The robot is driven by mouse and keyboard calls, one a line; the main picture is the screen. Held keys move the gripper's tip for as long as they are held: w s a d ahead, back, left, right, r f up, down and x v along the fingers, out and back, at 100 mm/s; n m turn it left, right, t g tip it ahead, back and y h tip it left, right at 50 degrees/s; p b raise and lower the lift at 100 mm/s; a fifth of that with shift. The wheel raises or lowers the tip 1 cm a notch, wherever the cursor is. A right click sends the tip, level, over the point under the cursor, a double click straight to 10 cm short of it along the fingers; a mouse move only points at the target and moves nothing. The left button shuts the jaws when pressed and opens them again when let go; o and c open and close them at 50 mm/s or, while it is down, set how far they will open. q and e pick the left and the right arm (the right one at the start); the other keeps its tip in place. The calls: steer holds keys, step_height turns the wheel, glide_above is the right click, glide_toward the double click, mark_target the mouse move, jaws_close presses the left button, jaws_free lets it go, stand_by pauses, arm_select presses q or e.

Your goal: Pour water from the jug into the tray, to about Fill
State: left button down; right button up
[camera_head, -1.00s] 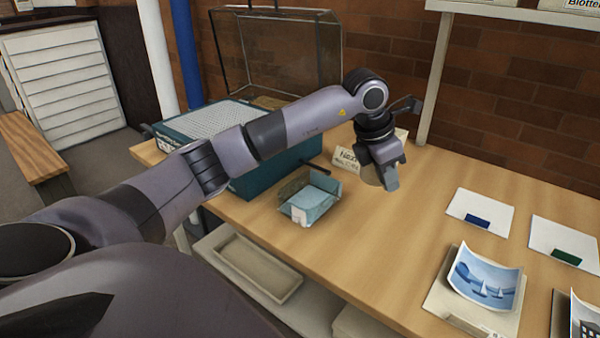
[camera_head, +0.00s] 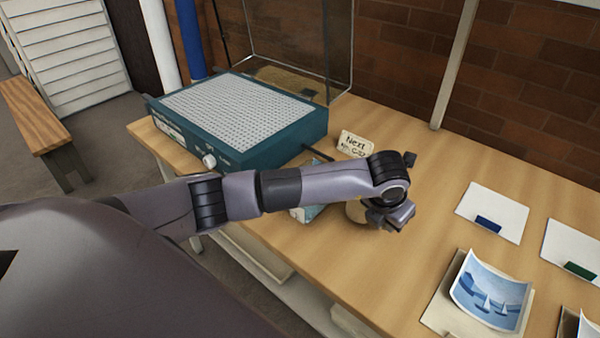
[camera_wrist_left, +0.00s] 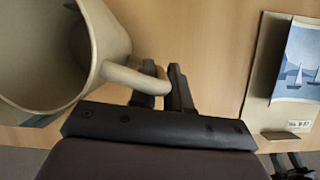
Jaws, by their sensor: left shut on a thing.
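The jug is a beige, round vessel (camera_wrist_left: 112,40) at the left of the left wrist view, with its wide mouth facing the camera. In the head view only a sliver of the jug (camera_head: 356,211) shows below my left wrist. My left gripper (camera_head: 395,218) is shut on the jug's handle, which shows between the fingers in the left wrist view (camera_wrist_left: 163,80). A small light-blue tray (camera_head: 309,213) sits on the table, mostly hidden behind my left forearm. I cannot see its water level or a Fill mark.
A teal box with a grey perforated top (camera_head: 240,112) stands at the back left, a glass case (camera_head: 300,45) behind it. A small sign (camera_head: 354,145) stands nearby. White cards (camera_head: 494,212) and a sailboat picture (camera_head: 490,289) lie at the right.

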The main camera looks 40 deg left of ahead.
arm_select(q)
steer(key=shift+d, duration=0.1)
stand_by(0.4)
steer(key=shift+a+r+h+p, duration=0.25)
steer(key=shift+r+h+p, duration=0.05)
steer(key=shift+r+p, duration=0.05)
steer(key=shift+s+a+r+h+p, duration=0.1)
steer(key=shift+a+r+h+p, duration=0.25)
steer(key=shift+r+h, duration=0.3)
steer(key=a+r+n+t+h, duration=0.1)
steer(key=a+r+n+h, duration=0.1)
steer(key=a+r+h, duration=0.3)
steer(key=shift+s+t+h, duration=0.35)
steer(key=shift+t+h, duration=0.05)
steer(key=shift+h, duration=0.55)
steer(key=shift+a+r+h, duration=0.2)
steer(key=shift+a+h, duration=0.15)
steer(key=shift+h, duration=0.25)
